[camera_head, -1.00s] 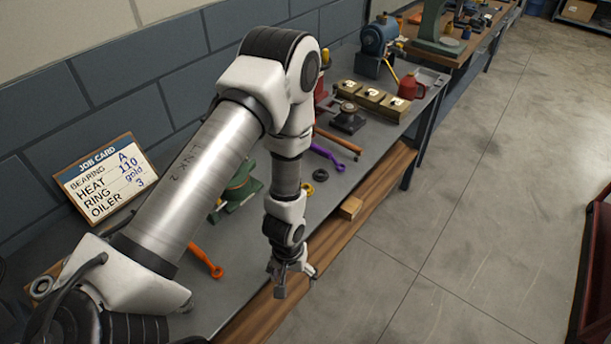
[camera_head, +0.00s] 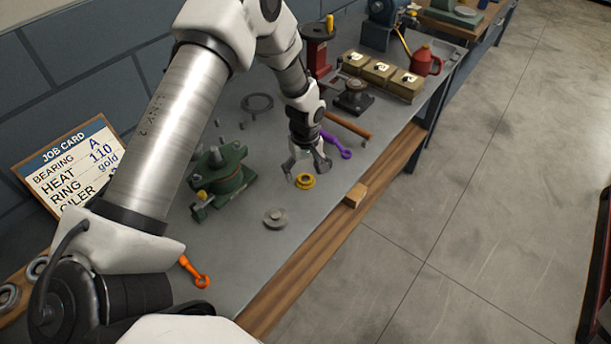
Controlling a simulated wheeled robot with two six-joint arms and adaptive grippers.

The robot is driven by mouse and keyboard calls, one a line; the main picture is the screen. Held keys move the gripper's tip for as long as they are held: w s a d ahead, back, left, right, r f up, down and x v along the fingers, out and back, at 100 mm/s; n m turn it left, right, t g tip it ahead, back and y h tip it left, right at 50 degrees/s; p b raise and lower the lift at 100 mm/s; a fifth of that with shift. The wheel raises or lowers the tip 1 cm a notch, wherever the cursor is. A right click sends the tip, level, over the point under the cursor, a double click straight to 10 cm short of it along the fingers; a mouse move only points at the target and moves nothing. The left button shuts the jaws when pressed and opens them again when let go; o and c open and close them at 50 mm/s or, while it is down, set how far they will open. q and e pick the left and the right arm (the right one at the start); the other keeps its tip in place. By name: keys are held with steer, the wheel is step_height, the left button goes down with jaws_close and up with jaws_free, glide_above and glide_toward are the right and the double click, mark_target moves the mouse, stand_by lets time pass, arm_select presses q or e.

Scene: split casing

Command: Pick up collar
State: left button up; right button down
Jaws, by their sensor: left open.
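My left gripper (camera_head: 308,171) is open and empty, pointing down at the bench near its front edge. A yellow-gold ring (camera_head: 305,181) lies flat on the bench just in front of and below its fingertips; I cannot tell whether they touch. A grey flanged round part (camera_head: 275,217) lies nearer, to the lower left of the gripper. A flat dark ring (camera_head: 257,104) lies farther back on the bench. I cannot tell for sure which of these is the collar. My right gripper is out of view.
A green split casing (camera_head: 219,174) stands left of the gripper. A purple tool (camera_head: 337,145) and a hammer (camera_head: 347,125) lie beyond it. A wooden block (camera_head: 355,195) sits at the front edge. An orange wrench (camera_head: 196,272) lies nearer. The job card (camera_head: 75,163) leans at left.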

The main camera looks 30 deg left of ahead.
arm_select(q)
steer(key=f, duration=0.2)
steer(key=shift+w+a+f, duration=0.2)
steer(key=shift+w+f, duration=0.1)
steer(key=shift+f, duration=0.05)
steer(key=shift+s+d+r, duration=0.15)
steer(key=shift+s+r, duration=0.05)
steer(key=c, duration=1.5)
steer(key=shift+r, duration=0.1)
